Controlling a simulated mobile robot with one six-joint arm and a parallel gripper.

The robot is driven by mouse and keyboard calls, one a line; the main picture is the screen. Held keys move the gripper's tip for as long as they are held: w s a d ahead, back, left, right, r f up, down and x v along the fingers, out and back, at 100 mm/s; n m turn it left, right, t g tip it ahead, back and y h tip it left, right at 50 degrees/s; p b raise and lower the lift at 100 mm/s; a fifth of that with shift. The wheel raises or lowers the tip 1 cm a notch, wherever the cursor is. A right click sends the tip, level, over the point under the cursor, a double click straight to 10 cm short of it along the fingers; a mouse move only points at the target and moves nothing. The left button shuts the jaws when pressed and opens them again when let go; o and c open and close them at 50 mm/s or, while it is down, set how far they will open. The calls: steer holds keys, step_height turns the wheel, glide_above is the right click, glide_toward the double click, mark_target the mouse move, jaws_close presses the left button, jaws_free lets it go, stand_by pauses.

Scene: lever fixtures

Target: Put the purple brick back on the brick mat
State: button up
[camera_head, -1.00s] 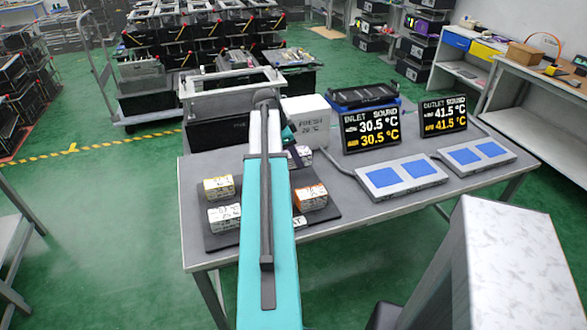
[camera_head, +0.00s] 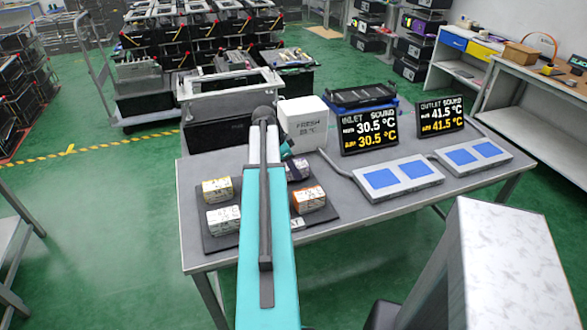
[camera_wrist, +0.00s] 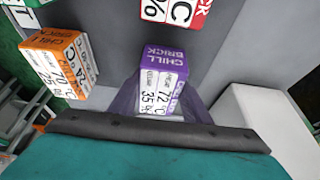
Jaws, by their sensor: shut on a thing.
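The purple brick (camera_wrist: 162,80), lettered CHILL BRICK, is held in my gripper (camera_wrist: 165,96) in the wrist view. The jaws are shut on it, and purple shapes show on both sides of it. In the head view my gripper (camera_head: 288,147) is at the back right of the dark brick mat (camera_head: 262,240), mostly behind my arm. The purple brick shows there as a dark patch (camera_head: 297,170). I cannot tell whether it touches the mat. An orange brick (camera_head: 308,199) stands on the mat nearby; it also shows in the wrist view (camera_wrist: 58,62).
A yellow brick (camera_head: 217,190) and a white-sided brick (camera_head: 223,219) stand on the mat's left. A red-topped brick (camera_wrist: 175,10) shows in the wrist view. A white box (camera_head: 303,122) stands close behind my gripper. Two displays (camera_head: 369,130) and blue-padded plates (camera_head: 400,178) stand right.

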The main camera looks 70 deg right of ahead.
steer(key=shift+f, duration=0.25)
steer(key=shift+f, duration=0.15)
steer(key=o, duration=1.4)
steer(key=shift+r, duration=0.25)
steer(key=shift+b+v, duration=1.35)
steer(key=shift+v, duration=4.55)
steer(key=shift+a, duration=0.1)
